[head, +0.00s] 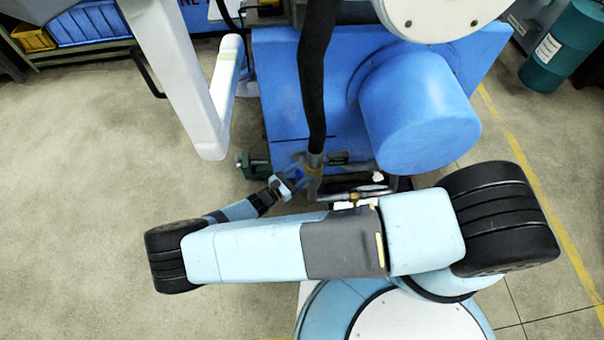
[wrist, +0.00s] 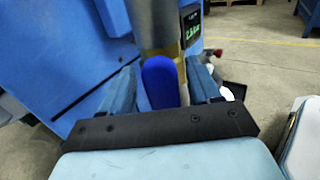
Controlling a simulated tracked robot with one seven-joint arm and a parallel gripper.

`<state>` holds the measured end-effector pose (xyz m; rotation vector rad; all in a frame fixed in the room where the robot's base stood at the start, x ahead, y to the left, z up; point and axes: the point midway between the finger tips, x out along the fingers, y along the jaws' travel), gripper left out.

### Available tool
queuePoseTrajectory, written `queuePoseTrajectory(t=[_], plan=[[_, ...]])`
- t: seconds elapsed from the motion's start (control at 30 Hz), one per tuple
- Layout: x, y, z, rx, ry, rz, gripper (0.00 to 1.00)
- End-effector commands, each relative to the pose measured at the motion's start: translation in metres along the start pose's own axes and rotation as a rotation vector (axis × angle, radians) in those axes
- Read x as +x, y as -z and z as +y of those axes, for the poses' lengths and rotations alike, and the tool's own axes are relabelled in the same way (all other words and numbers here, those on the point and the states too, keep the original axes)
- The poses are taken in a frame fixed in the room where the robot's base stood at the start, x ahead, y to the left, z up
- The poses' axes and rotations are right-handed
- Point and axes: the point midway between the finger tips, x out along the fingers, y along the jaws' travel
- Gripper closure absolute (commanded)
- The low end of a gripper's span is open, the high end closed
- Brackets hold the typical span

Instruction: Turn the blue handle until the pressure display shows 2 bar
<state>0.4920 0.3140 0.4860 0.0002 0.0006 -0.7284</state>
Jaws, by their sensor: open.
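The blue handle (wrist: 160,84) stands upright in the middle of the wrist view, in front of a grey pipe (wrist: 158,22). My gripper (wrist: 163,80) is open, with one finger on each side of the handle. I cannot tell whether either finger touches it. The pressure display (wrist: 192,27) is a dark panel with green digits, just right of the pipe; the digits are too blurred to read surely. In the head view my gripper (head: 286,184) is at the pipe's lower end, where the handle shows only as a small blue patch (head: 297,174).
A large blue machine (head: 282,80) with a round blue housing (head: 420,112) stands behind the handle. A black hose (head: 316,70) hangs down to the pipe. A green vise-like part (head: 252,165) is left of my gripper. Open floor (head: 90,170) lies to the left.

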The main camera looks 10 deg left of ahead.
Motion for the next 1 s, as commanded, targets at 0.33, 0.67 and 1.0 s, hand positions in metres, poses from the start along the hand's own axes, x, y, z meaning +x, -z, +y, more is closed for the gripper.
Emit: queuePoseTrajectory(t=[0.33, 0.67, 1.0], plan=[[-0.0003, 0.0000, 0.0001, 0.000, 0.000, 0.000, 0.58], [-0.0007, -0.0002, 0.0012, 0.001, -0.002, 0.001, 0.90], [-0.0021, -0.0003, 0.0023, 0.005, -0.006, 0.002, 1.00]])
